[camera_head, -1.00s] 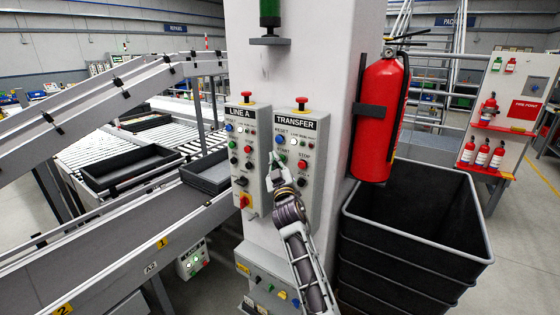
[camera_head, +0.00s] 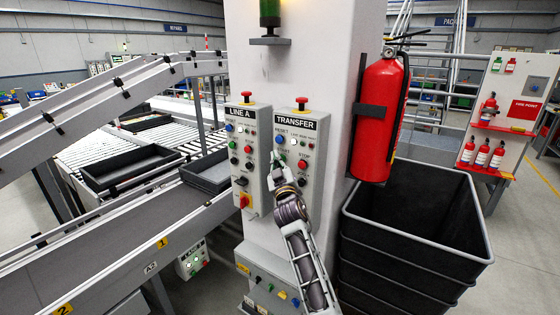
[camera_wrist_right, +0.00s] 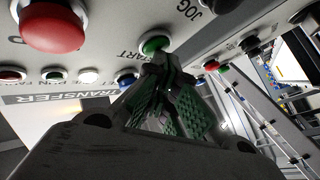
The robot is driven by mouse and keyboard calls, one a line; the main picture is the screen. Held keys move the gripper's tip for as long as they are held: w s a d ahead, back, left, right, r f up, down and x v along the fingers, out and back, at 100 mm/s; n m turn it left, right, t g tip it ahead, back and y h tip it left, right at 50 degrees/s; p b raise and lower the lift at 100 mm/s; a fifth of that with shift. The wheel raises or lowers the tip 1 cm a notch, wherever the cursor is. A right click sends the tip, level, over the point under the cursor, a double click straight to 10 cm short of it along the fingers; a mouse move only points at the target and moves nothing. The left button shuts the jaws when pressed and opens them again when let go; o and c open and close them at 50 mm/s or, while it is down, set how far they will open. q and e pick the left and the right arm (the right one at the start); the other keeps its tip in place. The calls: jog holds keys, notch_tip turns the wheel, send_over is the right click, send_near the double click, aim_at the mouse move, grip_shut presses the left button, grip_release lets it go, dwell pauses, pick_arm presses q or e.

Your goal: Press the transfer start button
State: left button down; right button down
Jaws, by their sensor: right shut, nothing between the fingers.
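The grey TRANSFER panel (camera_head: 312,180) is on the white column, with a red mushroom button on top. Its green start button shows in the right wrist view (camera_wrist_right: 154,43), with the letters "ART" visible beside it. My right gripper (camera_head: 276,158) is at the left side of the panel and partly covers the start area. In the right wrist view, my right gripper (camera_wrist_right: 160,65) is shut and empty, its fingertips right at the green button's lower edge. I cannot tell whether they touch it. My left gripper is not in view.
The LINE A panel (camera_head: 243,150) stands close on the left. In the wrist view, a red button (camera_wrist_right: 52,25) and a blue button (camera_wrist_right: 125,78) are near the fingers. A fire extinguisher (camera_head: 380,120) and black bins (camera_head: 415,250) are to the right.

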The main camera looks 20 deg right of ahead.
jog(key=shift+s, duration=0.1)
dwell(0.6)
jog(key=shift+s+a, duration=0.6)
jog(key=shift+a, duration=0.25)
